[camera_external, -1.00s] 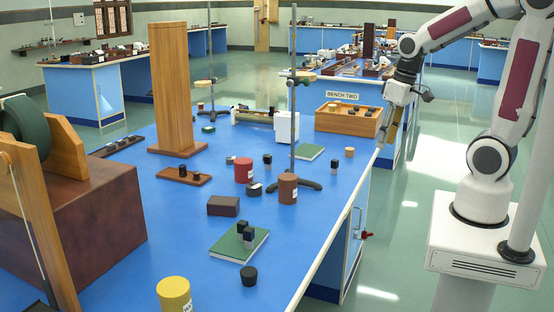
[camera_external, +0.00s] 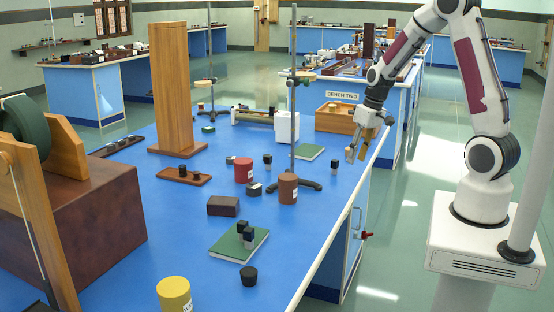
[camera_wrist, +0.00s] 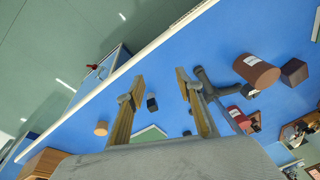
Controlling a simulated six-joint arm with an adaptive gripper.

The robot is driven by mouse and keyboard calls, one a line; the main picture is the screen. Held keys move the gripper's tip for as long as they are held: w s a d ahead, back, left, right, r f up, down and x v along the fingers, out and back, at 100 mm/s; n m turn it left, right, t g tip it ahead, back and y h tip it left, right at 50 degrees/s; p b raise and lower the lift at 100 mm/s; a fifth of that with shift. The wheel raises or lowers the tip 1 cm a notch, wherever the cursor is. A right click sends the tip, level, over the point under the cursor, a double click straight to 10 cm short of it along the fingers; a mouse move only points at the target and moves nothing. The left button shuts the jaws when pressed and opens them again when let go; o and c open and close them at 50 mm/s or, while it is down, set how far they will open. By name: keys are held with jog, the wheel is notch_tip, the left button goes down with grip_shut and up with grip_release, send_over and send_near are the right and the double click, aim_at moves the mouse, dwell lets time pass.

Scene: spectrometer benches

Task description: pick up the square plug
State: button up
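Several small dark blocks are in view, and I cannot tell for sure which is the square plug. In the external view two dark-topped cubes (camera_external: 248,235) stand on a green book, one dark block (camera_external: 267,161) stands behind them near the red cylinder, and another dark block (camera_external: 254,189) lies nearer. My gripper (camera_external: 357,156) is open and empty above the right edge of the blue bench, well away from these blocks. In the wrist view, a small dark block (camera_wrist: 152,104) shows beyond and between the open fingers of my gripper (camera_wrist: 160,77).
A retort stand (camera_external: 308,184) and brown cylinder (camera_external: 288,190) stand left of my gripper. A wooden tray (camera_external: 334,119) lies behind it. A round black stopper (camera_external: 249,276), dark box (camera_external: 223,206) and yellow cylinder (camera_external: 174,294) are nearer. The bench's right front is clear.

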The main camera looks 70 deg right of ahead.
aim_at(336, 160)
jog(key=w+d+n+t+h, duration=0.1)
jog(key=w+d+n+t, duration=0.1)
jog(key=w+d, duration=0.4)
jog(key=shift+w+f+h, duration=0.2)
jog(key=shift+w+h, duration=0.1)
jog(key=shift+w, duration=0.05)
jog(key=shift+x, duration=1.2)
jog(key=shift+d+f, duration=0.1)
jog(key=shift+w+f, duration=0.1)
jog(key=shift+d+x, duration=0.2)
jog(key=shift+x, duration=0.55)
jog(key=shift+d+x, duration=0.15)
jog(key=shift+x, duration=1.55)
